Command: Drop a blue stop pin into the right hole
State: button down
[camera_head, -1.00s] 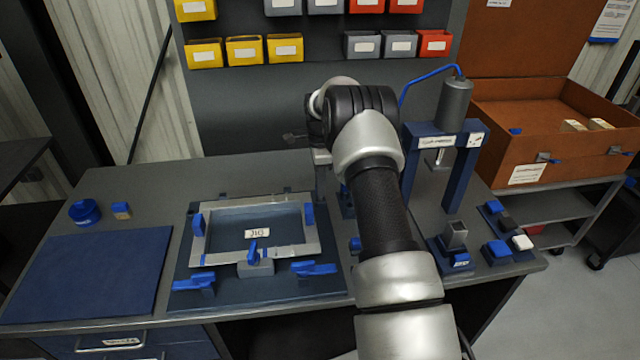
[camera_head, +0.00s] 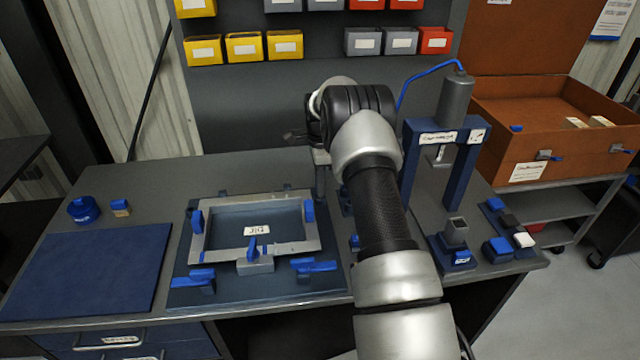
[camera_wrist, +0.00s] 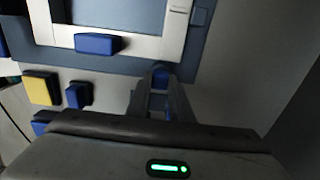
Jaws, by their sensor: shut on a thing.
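In the wrist view my gripper (camera_wrist: 162,98) is shut on a blue stop pin (camera_wrist: 160,76), which sits between its fingertips. The metal jig frame (camera_head: 212,256) lies on a dark blue base plate (camera_head: 320,284), left of my arm. Its near side shows at the top of the wrist view (camera_wrist: 128,46), with a blue pad (camera_wrist: 97,44) on it. The pin appears just beyond that frame's edge, over or near the base plate. I cannot make out the right hole or the pin's height.
A blue press (camera_head: 460,180) stands right of my arm, with small blue blocks (camera_head: 497,250) near it. A yellow block (camera_wrist: 40,88) and a blue block (camera_wrist: 77,95) lie left of my gripper in the wrist view. A blue mat (camera_head: 85,268) lies bare at left.

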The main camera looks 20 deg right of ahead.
dwell(0.3)
jog(key=c, duration=1.1)
grip_release()
jog(key=shift+r+p, duration=1.8)
jog(key=shift+r, duration=1.7)
jog(key=shift+f, duration=0.1)
